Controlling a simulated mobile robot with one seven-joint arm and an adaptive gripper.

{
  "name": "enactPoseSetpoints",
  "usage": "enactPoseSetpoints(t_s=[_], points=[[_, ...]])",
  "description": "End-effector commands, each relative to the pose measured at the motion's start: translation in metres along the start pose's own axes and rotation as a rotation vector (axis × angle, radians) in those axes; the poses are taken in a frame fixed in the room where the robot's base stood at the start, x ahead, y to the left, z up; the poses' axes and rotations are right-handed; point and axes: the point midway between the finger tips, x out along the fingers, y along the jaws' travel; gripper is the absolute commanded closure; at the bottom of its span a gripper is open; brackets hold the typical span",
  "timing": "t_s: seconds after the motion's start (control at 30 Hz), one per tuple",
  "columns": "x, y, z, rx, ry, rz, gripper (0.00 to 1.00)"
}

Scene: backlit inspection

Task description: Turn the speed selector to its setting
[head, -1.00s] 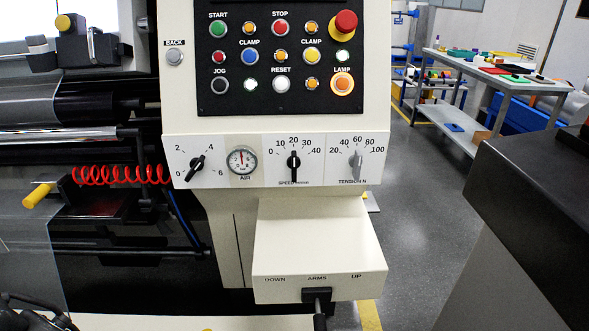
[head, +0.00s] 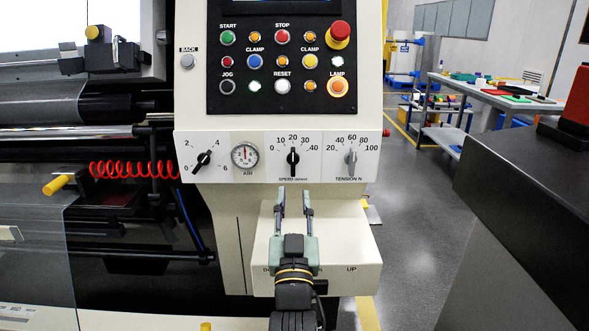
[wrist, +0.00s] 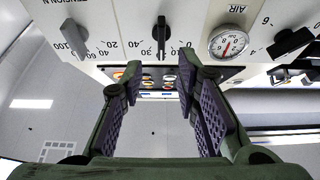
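The speed selector (head: 293,159) is a black knob on the white panel strip, marked 0 to 40. Its bar stands about vertical in the head view, near the 20 mark. It also shows in the wrist view (wrist: 161,38), where the panel appears upside down. My gripper (head: 294,194) is open and empty, its two fingers pointing up just below the knob in the head view. In the wrist view my gripper's purple-padded fingers (wrist: 157,68) stand apart, with the knob beyond the gap between them. I see no contact with the knob.
The grey tension knob (head: 351,158) is right of the speed selector; the air gauge (head: 244,155) and a black 0-6 knob (head: 203,160) are left. Above is the black button panel (head: 280,88). A cream box (head: 350,245) juts out below, behind my gripper.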

Motion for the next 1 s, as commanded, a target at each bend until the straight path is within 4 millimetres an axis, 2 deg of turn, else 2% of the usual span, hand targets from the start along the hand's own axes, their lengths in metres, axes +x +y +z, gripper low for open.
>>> enactPoseSetpoints(t_s=[0.3, 0.5, 0.7, 1.0], points=[[0.059, -0.001, -0.006, -0.004, 0.004, -0.003, 0.71], [0.089, -0.002, -0.004, -0.002, 0.004, -0.004, 0.71], [0.101, -0.002, -0.003, 0.0, 0.003, -0.003, 0.71], [0.102, -0.002, -0.002, 0.0, 0.004, -0.003, 0.73]])
